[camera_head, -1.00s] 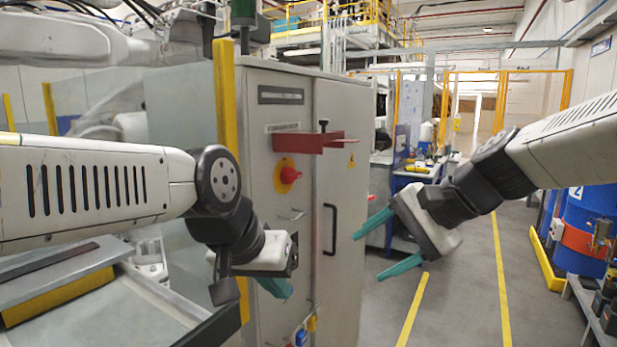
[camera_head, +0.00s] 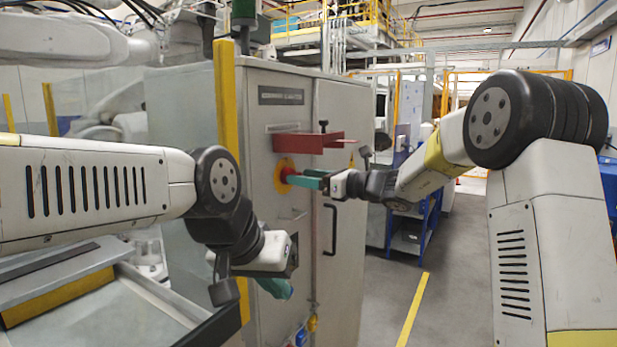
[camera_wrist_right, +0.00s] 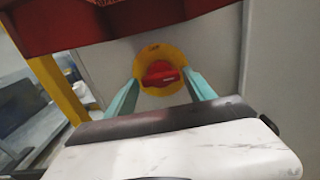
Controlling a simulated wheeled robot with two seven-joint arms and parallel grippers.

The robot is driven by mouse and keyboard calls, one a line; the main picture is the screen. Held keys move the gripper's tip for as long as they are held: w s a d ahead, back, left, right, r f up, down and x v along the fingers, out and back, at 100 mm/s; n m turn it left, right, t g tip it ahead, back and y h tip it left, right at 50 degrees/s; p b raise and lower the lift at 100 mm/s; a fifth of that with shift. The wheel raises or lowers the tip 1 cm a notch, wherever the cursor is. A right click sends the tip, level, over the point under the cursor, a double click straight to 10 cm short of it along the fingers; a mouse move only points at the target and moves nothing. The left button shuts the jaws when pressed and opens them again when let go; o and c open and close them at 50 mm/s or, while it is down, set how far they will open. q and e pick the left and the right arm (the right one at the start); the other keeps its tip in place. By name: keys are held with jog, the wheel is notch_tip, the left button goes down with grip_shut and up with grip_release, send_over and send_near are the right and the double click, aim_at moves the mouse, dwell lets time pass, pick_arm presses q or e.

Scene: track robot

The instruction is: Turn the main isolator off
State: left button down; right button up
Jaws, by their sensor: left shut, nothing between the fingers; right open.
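The main isolator is a red rotary knob on a round yellow plate (camera_head: 283,176) on the front of the grey cabinet (camera_head: 262,215). In the right wrist view the red knob (camera_wrist_right: 161,74) lies between and beyond my fingertips, its handle roughly level with a slight tilt. My right gripper (camera_head: 302,179) is open in front of the knob, and its fingers partly hide it in the head view. Whether they touch it I cannot tell. It also shows in the right wrist view (camera_wrist_right: 165,88). My left gripper (camera_head: 276,288) is shut and empty, low before the cabinet.
A red bracket (camera_head: 308,141) juts out just above the isolator; its underside (camera_wrist_right: 130,20) fills the top of the wrist view. A black door handle (camera_head: 330,229) is right of the knob. A yellow post (camera_head: 227,110) stands at the cabinet's left edge.

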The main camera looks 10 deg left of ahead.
jog(key=shift+x, duration=1.5)
jog(key=c, duration=1)
